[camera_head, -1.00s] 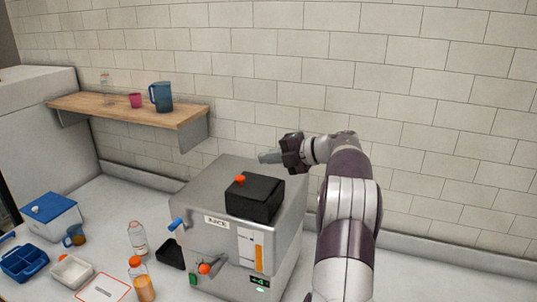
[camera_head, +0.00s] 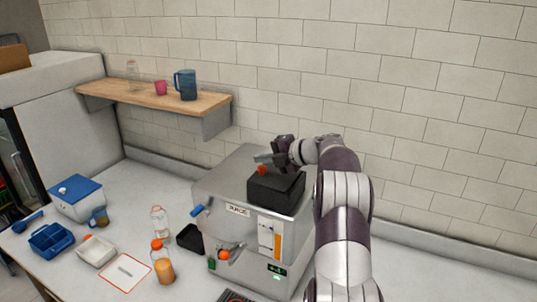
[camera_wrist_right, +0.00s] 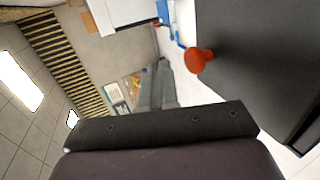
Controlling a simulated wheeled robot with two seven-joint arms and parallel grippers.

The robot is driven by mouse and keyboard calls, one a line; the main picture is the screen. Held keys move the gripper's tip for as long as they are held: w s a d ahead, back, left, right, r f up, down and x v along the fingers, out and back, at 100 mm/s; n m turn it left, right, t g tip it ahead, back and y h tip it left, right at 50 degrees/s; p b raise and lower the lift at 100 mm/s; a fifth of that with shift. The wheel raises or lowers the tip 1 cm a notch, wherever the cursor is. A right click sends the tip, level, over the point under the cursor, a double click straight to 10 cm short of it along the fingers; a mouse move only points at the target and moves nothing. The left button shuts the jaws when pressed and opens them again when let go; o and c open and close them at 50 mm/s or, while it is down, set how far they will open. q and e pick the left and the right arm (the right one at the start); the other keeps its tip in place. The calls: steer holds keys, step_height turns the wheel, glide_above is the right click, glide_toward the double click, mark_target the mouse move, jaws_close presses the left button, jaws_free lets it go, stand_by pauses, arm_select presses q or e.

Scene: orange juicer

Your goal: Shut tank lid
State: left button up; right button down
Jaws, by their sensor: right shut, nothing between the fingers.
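The steel juicer (camera_head: 219,187) stands on the counter at the centre of the head view. The black tank lid (camera_head: 275,190) sits on its top and looks down flat. Its orange knob (camera_head: 262,170) stands up at the left; the knob (camera_wrist_right: 199,61) and the dark lid (camera_wrist_right: 250,65) also show in the right wrist view. My right gripper (camera_head: 262,157) is shut and empty, just above and behind the knob in the head view. In the wrist view its fingers (camera_wrist_right: 157,85) are together, beside the knob. Whether they touch the lid cannot be told. My left gripper is not in view.
An orange juice bottle (camera_head: 162,264), a clear bottle (camera_head: 160,222) and a blue-lidded box (camera_head: 76,196) stand on the counter left of the juicer.

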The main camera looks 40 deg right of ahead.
steer(key=shift+w+a+f, duration=0.15)
steer(key=shift+w+f, duration=0.1)
steer(key=shift+f, duration=0.25)
stand_by(0.4)
